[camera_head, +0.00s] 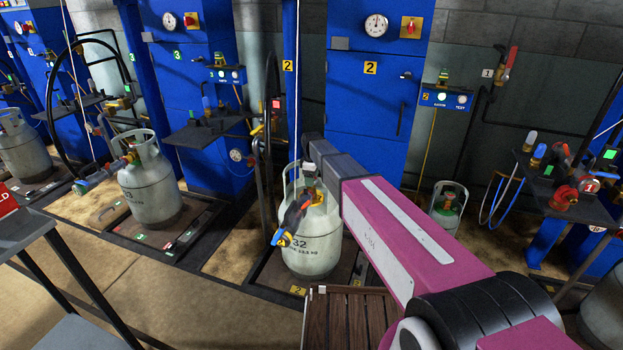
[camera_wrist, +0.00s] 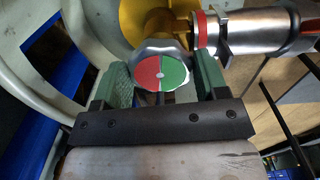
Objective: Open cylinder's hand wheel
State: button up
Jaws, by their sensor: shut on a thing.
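The gas cylinder marked 32 (camera_head: 312,240) stands upright on the scale 2 platform in the head view. Its hand wheel (camera_wrist: 161,76) is in the middle of the wrist view, with a silver rim and a half red, half green face. My gripper (camera_wrist: 160,64) has one green finger on each side of the wheel and is shut on it. Behind the wheel is the yellow valve body (camera_wrist: 128,22). A silver connector with a red ring (camera_wrist: 238,32) runs off to the right. In the head view my arm reaches the cylinder's top and hides the wheel.
The cylinder's pale collar (camera_wrist: 30,62) curves close by on the left of the wrist view. A blue cabinet (camera_head: 370,100) stands behind the cylinder.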

jog(key=shift+n, duration=0.4)
jog(key=o, duration=0.9)
jog(key=shift+r, duration=0.1)
notch_tip(320, 180, up, 11)
jog(key=shift+f, duration=0.2)
